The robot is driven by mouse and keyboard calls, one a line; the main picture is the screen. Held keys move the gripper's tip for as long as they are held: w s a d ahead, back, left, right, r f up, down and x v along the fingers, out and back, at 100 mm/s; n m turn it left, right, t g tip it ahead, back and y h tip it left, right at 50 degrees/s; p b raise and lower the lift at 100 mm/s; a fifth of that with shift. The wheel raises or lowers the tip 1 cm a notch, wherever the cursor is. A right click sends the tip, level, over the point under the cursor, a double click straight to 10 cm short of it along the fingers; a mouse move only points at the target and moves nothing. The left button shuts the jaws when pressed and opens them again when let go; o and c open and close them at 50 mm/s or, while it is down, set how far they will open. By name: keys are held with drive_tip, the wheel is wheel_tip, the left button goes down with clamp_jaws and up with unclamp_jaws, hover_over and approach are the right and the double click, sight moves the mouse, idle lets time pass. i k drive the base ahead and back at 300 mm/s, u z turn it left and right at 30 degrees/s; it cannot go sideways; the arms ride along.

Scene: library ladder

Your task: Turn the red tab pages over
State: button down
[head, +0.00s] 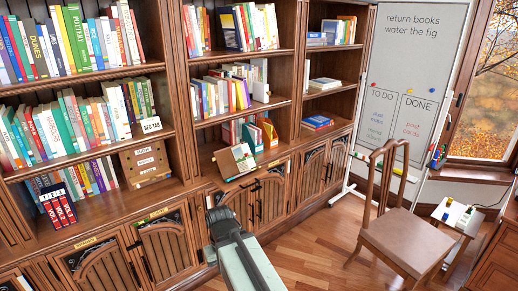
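A small white card (151,125) with dark lettering that seems to read "RED TAB" stands at the right end of the left bookcase's middle shelf. A propped book or page stand (235,161), brown with a pale page edge, sits on the ledge of the middle bookcase. I cannot make out a red tab on it. My gripper (220,219) is dark and sits at the end of my pale green arm, low in the middle of the view, in front of the cabinet doors and below the propped book, apart from it. Its fingers are too unclear to tell open from shut.
Red volumes (58,207) stand on the left ledge beside a brown labelled box (145,162). A wooden chair (405,235) stands on the floor at right, before a whiteboard (408,90). A small white side table (455,215) is beyond it. Floor between cabinets and chair is clear.

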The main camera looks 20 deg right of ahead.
sight(238, 154)
drive_tip(key=u, duration=0.1)
drive_tip(key=i, duration=1.25)
drive_tip(key=u, duration=0.95)
